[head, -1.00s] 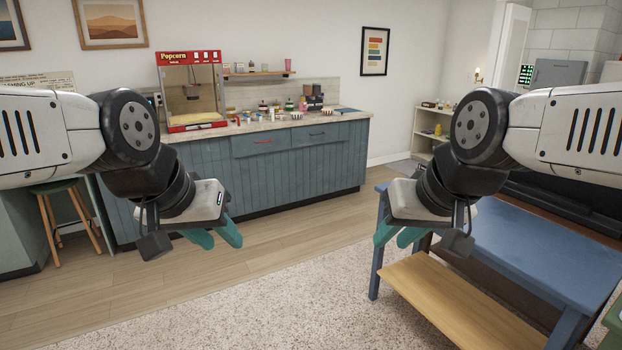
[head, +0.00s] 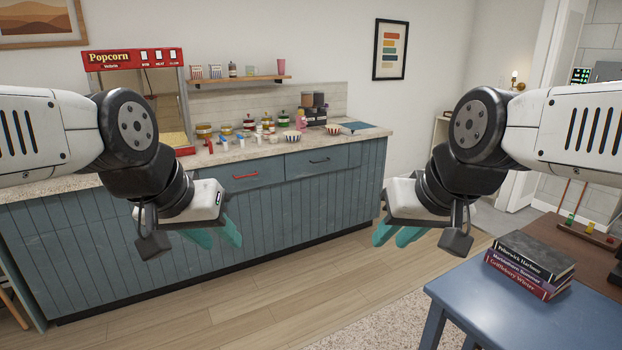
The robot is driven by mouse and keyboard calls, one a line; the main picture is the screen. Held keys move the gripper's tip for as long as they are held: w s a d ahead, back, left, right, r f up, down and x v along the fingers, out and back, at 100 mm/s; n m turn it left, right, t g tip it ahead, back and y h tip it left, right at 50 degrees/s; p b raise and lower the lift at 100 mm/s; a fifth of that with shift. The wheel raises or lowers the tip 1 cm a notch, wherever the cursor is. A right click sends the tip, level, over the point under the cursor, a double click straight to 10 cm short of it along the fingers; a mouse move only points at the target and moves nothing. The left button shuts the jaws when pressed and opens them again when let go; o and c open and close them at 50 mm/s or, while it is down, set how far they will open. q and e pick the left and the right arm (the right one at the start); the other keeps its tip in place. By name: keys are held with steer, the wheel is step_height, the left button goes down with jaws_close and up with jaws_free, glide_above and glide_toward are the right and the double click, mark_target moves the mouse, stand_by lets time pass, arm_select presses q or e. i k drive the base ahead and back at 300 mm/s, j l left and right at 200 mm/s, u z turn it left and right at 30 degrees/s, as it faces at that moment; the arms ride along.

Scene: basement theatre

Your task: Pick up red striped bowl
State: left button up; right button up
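Two small striped bowls stand on the counter top (head: 232,155) ahead. The right one (head: 333,130) looks white with red or dark red stripes. The left one (head: 292,136) is pale with darker stripes, whose colour is too small to tell. My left gripper (head: 214,236) hangs open and empty in front of the blue-grey cabinet, well short of the bowls. My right gripper (head: 395,235) is also open and empty, to the right of the counter's end in the picture and nearer to me than the bowls.
A red popcorn machine (head: 135,64) stands at the counter's left. Jars, cups and dark boxes (head: 314,112) crowd around the bowls. A shelf (head: 238,80) hangs above. A blue table (head: 500,318) with stacked books (head: 530,266) is at lower right. The wood floor before the counter is clear.

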mark_target(332, 130)
steer(key=i, duration=2.4)
steer(key=i+z, duration=0.1)
steer(key=i, duration=0.6)
steer(key=i+j, duration=0.15)
steer(key=i, duration=0.5)
steer(key=i+j+z, duration=0.15)
steer(key=i, duration=0.55)
steer(key=i+z, duration=0.3)
steer(key=k, duration=0.1)
